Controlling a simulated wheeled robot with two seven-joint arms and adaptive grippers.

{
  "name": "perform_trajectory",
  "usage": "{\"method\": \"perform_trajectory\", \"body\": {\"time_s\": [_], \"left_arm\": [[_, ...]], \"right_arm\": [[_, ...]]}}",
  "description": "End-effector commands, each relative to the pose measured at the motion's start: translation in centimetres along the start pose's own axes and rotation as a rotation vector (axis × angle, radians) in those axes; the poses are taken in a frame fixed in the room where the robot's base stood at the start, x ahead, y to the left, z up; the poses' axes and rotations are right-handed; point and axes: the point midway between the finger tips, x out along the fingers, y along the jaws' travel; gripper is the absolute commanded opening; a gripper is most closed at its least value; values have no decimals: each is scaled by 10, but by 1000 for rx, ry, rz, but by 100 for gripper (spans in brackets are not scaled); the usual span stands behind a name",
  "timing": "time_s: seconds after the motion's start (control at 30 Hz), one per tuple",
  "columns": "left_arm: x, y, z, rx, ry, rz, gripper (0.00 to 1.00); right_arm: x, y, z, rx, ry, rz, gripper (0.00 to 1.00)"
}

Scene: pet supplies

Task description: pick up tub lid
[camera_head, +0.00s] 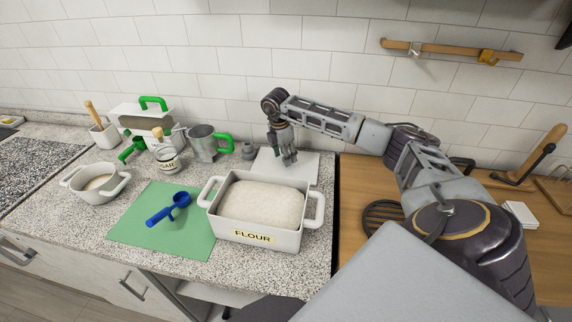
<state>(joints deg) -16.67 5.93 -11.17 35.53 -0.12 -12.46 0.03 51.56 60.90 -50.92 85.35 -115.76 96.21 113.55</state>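A white tub (256,234) labelled FLOUR, with two side handles, stands uncovered on the speckled counter and is full of flour. A flat white panel (306,167), which looks like the tub lid, lies on the counter just behind the tub. My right gripper (285,160) points down over this panel; its fingertips are at or just above the surface, and I cannot tell whether they touch it. The fingers are small and overlap in the head view, so their opening is unclear. My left gripper is not in view.
A green mat (135,226) with a blue scoop (168,210) lies left of the tub. A metal cup (203,143) with a green handle, a sugar jar (166,158) and a white pot (84,185) stand further left. The tiled wall rises close behind.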

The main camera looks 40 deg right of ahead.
Motion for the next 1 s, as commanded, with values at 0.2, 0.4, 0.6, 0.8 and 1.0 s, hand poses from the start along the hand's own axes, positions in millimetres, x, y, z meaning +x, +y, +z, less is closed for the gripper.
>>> {"method": "perform_trajectory", "body": {"time_s": [0.2, 0.4, 0.6, 0.8, 1.0], "left_arm": [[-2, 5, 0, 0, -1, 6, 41], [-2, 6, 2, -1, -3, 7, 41], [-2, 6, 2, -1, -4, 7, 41], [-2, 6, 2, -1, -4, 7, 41], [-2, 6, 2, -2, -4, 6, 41]], "right_arm": [[16, 0, 0, 0, 0, -1, 53], [17, 0, 0, 0, 0, 0, 53], [17, 0, 0, 0, 0, 0, 53], [17, 0, 0, 0, 0, 1, 37], [17, 0, 0, 0, 0, 1, 12]]}}
